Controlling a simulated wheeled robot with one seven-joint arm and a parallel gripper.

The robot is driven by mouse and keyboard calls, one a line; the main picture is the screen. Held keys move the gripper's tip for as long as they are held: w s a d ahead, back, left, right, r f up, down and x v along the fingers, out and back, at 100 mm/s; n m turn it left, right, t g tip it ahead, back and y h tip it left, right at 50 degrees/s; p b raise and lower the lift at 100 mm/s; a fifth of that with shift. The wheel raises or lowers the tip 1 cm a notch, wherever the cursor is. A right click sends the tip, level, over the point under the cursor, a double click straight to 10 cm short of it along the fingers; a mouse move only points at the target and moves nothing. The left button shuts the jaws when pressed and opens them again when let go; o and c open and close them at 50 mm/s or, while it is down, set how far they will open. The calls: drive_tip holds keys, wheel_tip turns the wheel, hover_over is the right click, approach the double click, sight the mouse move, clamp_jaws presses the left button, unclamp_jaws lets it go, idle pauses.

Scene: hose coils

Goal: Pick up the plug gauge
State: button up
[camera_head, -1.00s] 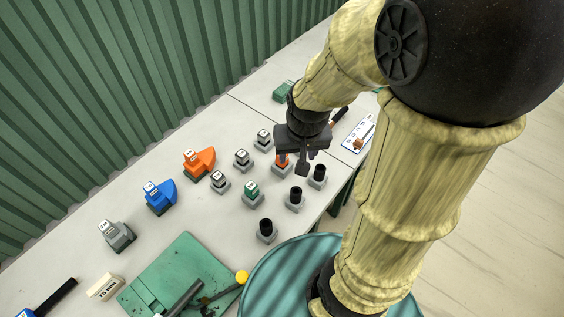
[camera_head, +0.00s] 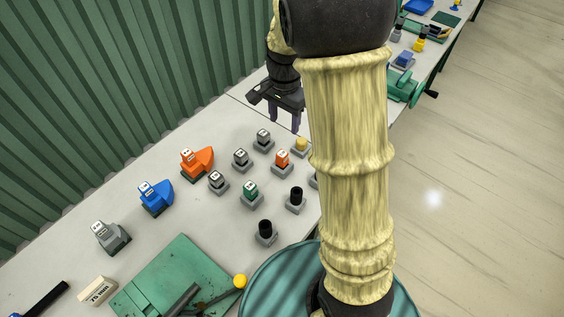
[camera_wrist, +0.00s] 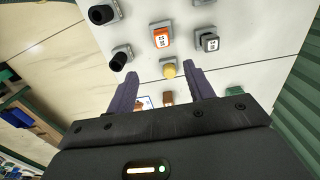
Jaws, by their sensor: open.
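My gripper (camera_head: 284,118) is open and empty above the bench, beyond the rows of small pieces. In the wrist view its two purple-grey fingers (camera_wrist: 160,84) stand apart. A yellow-topped piece on a grey base (camera_wrist: 169,71) shows between the fingertips in that view; in the head view this piece (camera_head: 301,146) stands on the bench just in front of the gripper. An orange labelled piece (camera_head: 282,158) stands beside it and also shows in the wrist view (camera_wrist: 161,38). I cannot tell which piece is the plug gauge.
Several grey-based pieces stand nearby, including a green one (camera_head: 250,190) and black-topped ones (camera_head: 265,229). Orange (camera_head: 198,162) and blue (camera_head: 156,196) blocks stand left. A green plate (camera_head: 170,277) lies in front. A corrugated green wall (camera_head: 110,90) runs behind the bench. My arm hides the bench's right part.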

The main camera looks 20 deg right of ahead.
sight(282, 153)
wheel_tip(282, 153, down, 12)
drive_tip(key=shift+r+p, duration=0.1)
drive_tip(key=shift+p, duration=0.6)
drive_tip(key=shift+w+a+f+p, duration=0.1)
drive_tip(key=shift+f+p, duration=0.35)
drive_tip(key=shift+f, duration=0.85)
drive_tip(key=shift+w+a+f+p, duration=0.1)
drive_tip(key=shift+f+p, duration=0.3)
drive_tip(key=shift+f, duration=0.9)
clamp_jaws()
drive_tip(key=shift+r, duration=0.15)
